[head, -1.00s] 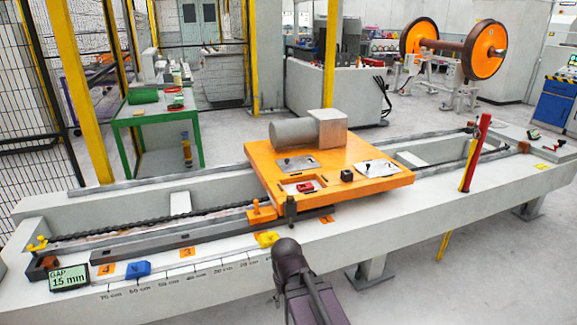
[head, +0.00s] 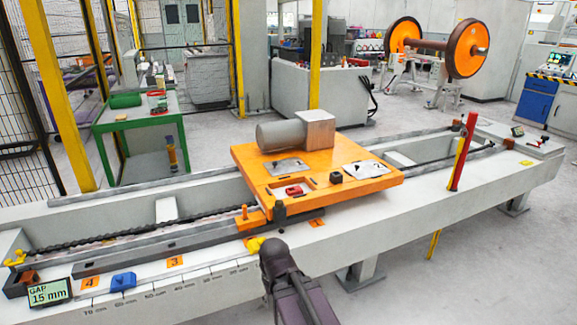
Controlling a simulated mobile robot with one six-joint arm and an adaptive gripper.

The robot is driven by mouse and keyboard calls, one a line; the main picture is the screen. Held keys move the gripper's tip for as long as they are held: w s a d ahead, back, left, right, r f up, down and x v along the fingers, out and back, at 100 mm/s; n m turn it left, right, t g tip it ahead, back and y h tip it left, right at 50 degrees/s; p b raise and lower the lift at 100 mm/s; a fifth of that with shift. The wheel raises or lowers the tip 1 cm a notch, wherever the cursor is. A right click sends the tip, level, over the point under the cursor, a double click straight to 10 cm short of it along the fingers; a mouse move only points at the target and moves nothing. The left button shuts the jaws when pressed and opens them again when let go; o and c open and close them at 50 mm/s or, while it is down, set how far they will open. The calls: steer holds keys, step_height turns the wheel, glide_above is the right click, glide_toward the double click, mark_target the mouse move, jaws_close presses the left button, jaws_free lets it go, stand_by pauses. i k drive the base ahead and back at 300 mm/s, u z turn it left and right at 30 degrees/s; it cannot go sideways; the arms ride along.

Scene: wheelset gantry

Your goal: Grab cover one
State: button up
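Two thin grey metal plates that look like covers lie on the orange carriage (head: 386,184). The left plate (head: 288,167) is behind a recess holding a red part (head: 295,190). The right plate (head: 365,169) has dark marks, too small to read, so I cannot tell which is cover one. My gripper (head: 274,250) is at the dark end of my arm, in front of the carriage's near edge and apart from both plates.
A grey motor-like cylinder (head: 281,135) and box stand on the carriage, with a small black block (head: 336,177) near the right plate. A red post (head: 463,152) rises at right. A blue block (head: 123,282) and gap display (head: 50,293) sit on the near ledge.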

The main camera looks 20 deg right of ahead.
mark_target(276, 168)
steer(key=i, duration=0.9)
steer(key=u, duration=0.05)
